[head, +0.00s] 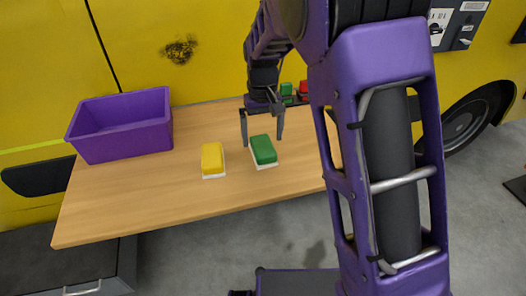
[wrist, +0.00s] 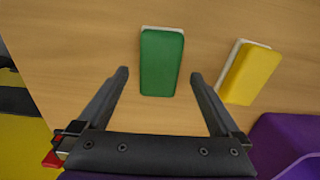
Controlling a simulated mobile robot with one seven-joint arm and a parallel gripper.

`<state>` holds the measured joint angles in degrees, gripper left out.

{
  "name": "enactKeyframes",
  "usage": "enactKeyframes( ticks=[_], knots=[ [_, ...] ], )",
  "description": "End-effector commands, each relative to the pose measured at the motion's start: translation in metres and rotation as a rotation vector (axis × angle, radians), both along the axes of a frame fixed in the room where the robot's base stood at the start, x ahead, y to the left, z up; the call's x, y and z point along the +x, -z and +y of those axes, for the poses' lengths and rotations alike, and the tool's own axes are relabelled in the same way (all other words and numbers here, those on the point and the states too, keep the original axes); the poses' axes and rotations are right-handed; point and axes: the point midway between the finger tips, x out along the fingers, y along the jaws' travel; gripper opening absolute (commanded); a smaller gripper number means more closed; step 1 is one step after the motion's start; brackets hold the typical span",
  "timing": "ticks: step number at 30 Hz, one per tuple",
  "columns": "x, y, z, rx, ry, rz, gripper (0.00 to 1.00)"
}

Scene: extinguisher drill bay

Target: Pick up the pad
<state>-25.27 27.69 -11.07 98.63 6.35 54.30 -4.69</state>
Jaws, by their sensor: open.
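Two pads with white undersides lie on the wooden table. The green pad (head: 264,150) is on the right in the head view; the yellow pad (head: 212,159) is to its left. My gripper (head: 262,140) is open and empty, its fingers pointing down close to the green pad. In the wrist view, the green pad (wrist: 162,60) shows between and beyond the open fingertips (wrist: 160,73), with space on both sides. The yellow pad (wrist: 252,73) lies right of the fingers there, tilted in the picture. I cannot tell how high the fingertips are above the table.
A purple bin (head: 122,126) stands at the table's left back. Small green (head: 287,92) and red (head: 304,88) things are at the back right, partly behind my arm. The front of the wooden table (head: 150,215) is clear. A yellow vehicle (head: 200,45) stands behind.

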Motion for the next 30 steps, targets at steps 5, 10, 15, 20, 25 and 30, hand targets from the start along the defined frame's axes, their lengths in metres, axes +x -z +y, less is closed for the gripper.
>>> enactKeyframes(
  ticks=[5, 10, 15, 20, 25, 30],
  knots=[
    [-0.002, 0.030, -0.001, -0.002, -0.001, 0.003, 1.00],
    [-0.002, 0.039, -0.001, -0.001, 0.000, 0.000, 1.00],
    [-0.002, 0.038, -0.001, -0.001, 0.000, -0.001, 1.00],
    [-0.002, 0.038, -0.001, -0.001, 0.000, 0.000, 0.75],
    [-0.002, 0.038, -0.001, -0.001, 0.000, 0.000, 0.44],
    [-0.002, 0.038, -0.001, -0.001, 0.000, -0.001, 0.17]
  ],
)
